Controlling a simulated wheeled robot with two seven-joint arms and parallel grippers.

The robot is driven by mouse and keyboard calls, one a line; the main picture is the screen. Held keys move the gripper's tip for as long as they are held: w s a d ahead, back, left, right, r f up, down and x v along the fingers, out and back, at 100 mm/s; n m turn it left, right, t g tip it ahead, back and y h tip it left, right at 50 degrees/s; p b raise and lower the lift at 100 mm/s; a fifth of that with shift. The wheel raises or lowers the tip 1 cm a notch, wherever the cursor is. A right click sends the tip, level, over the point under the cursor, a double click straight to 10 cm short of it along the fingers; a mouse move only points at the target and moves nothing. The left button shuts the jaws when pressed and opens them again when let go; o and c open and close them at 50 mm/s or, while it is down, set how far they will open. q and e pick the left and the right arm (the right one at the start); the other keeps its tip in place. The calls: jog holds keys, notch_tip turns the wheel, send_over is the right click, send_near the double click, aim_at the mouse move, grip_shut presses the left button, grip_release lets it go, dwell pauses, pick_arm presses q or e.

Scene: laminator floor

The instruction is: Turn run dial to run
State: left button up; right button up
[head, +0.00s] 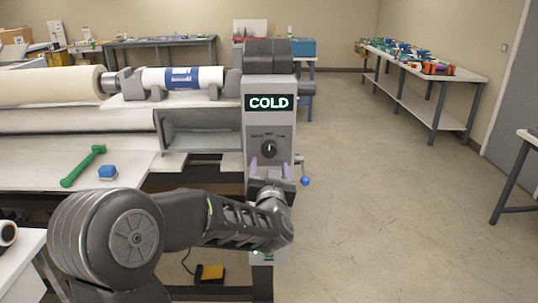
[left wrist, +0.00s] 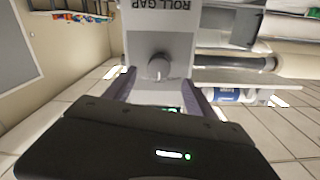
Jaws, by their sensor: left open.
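The run dial (head: 269,148) is a dark round knob on the grey machine column, under a display (head: 269,102) reading COLD in green. Its pale pointer mark looks upright, between small labels too blurred to read surely. In the left wrist view the dial (left wrist: 158,67) shows upside down as a grey knob, with the words ROLL GAP beyond it. My left gripper (head: 270,170) is open and empty, its fingers just below the dial in the head view. In the left wrist view the fingers (left wrist: 160,84) flank the dial's line, apparently not touching it. My right gripper is out of view.
A blue ball handle (head: 305,181) sticks out at the column's right side. A green tool (head: 84,166) and a blue block (head: 107,172) lie on the white table at left. A yellow foot pedal (head: 210,272) is on the floor. Floor to the right is clear.

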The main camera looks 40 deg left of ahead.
aim_at(269, 153)
pick_arm(q)
jog(key=p+x, duration=0.1)
jog(key=x, duration=0.6)
jog(key=shift+w+a+p, duration=0.2)
jog(key=shift+p, duration=0.1)
jog(key=shift+c, duration=0.4)
jog(key=c, duration=1.3)
